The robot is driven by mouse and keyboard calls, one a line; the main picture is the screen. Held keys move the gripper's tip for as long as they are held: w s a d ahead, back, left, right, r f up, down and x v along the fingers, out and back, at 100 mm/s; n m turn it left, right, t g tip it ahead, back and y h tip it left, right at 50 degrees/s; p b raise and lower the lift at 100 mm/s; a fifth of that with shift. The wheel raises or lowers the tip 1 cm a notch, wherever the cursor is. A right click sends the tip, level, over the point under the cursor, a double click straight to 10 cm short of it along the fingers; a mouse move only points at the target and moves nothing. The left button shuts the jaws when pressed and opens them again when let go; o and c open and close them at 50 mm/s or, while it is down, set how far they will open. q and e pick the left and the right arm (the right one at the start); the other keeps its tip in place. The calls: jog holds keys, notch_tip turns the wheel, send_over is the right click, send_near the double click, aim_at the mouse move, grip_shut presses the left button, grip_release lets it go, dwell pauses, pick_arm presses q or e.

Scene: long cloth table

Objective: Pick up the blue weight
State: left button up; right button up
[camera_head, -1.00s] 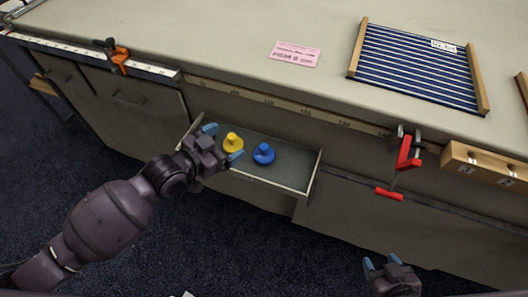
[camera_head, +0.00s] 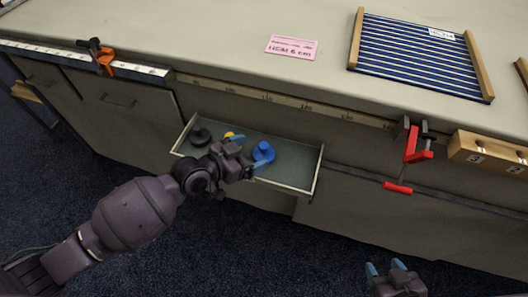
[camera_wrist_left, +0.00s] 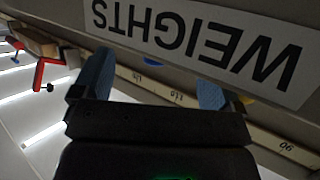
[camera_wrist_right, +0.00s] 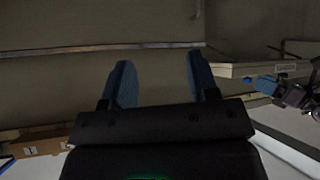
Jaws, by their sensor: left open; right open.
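The blue weight (camera_head: 263,153) stands in the right part of an open drawer (camera_head: 290,186). A yellow weight (camera_head: 229,135), partly hidden by my left gripper, and a black weight (camera_head: 200,136) stand to its left. My left gripper (camera_head: 249,154) is open and empty, just left of the blue weight at the drawer's front. In the left wrist view the drawer's WEIGHTS label (camera_wrist_left: 200,38) fills the top, with a sliver of the blue weight (camera_wrist_left: 152,62) below it between the fingers. My right gripper (camera_head: 385,266) is open and empty, low at the right, away from the drawer.
A red clamp (camera_head: 410,155) hangs from the table edge right of the drawer, and an orange clamp (camera_head: 103,60) sits at the left.

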aim_at(264, 149)
pick_arm(q)
jog(key=x, duration=0.2)
jog(key=b+x, duration=0.1)
jog(key=x, duration=0.1)
jog(key=shift+s+d+f, duration=0.1)
jog(key=shift+s+f, duration=0.1)
jog(key=shift+f, duration=0.15)
jog(key=shift+w+d+f, duration=0.1)
jog(key=shift+w+d, duration=0.1)
jog(key=shift+d, duration=0.05)
jog(key=shift+w+d, duration=0.15)
jog(key=shift+c, duration=0.2)
jog(key=c, duration=1.2)
jog(key=shift+c, duration=0.2)
